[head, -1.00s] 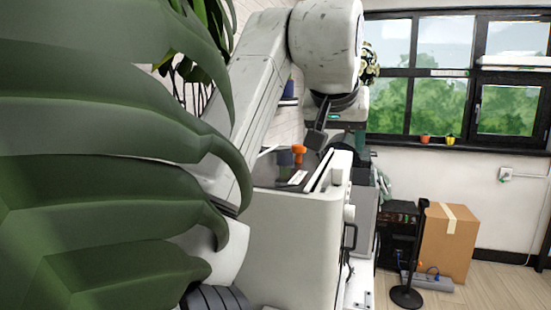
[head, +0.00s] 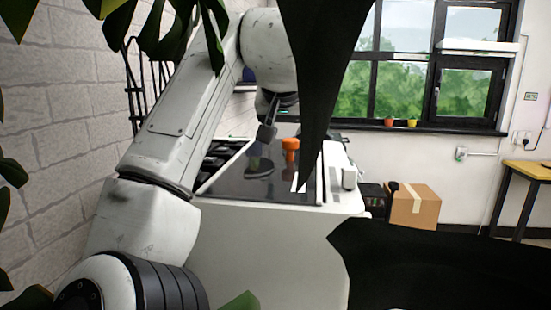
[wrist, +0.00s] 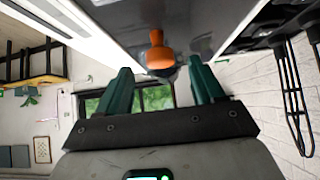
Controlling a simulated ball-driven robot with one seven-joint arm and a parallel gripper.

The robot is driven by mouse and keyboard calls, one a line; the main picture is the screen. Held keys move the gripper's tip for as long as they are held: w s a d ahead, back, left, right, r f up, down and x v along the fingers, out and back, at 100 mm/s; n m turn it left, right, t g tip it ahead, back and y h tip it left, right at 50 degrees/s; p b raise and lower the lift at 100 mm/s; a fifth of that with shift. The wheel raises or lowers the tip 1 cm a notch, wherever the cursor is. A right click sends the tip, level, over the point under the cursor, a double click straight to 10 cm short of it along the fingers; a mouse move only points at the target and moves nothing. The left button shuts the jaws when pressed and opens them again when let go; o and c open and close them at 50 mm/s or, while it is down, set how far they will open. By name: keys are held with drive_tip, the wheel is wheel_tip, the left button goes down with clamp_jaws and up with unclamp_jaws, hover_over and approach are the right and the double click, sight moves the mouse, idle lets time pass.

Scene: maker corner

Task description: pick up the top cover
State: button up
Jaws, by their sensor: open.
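The top cover (head: 238,187) is a dark, glossy panel lying flat on a white machine (head: 265,250). An upright orange knob (head: 290,150) stands on it. My gripper (head: 267,131) is above the cover, left of the knob in the head view, and partly hidden by a dark leaf. In the wrist view my gripper (wrist: 165,84) has its two green fingers spread wide and empty. The glossy cover (wrist: 202,18) fills the top of that view.
Dark plant leaves (head: 315,75) hang close to the head camera and hide part of the machine. A brick wall (head: 55,150) runs along the left. A cardboard box (head: 414,207) and a yellow-topped table (head: 530,170) stand at the right.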

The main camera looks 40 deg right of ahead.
sight(290, 140)
drive_tip(key=shift+p+x, duration=0.55)
drive_tip(key=shift+x, duration=2.15)
drive_tip(key=shift+r, duration=0.1)
drive_tip(key=shift+c, duration=0.2)
drive_tip(key=shift+d+r, duration=0.1)
clamp_jaws()
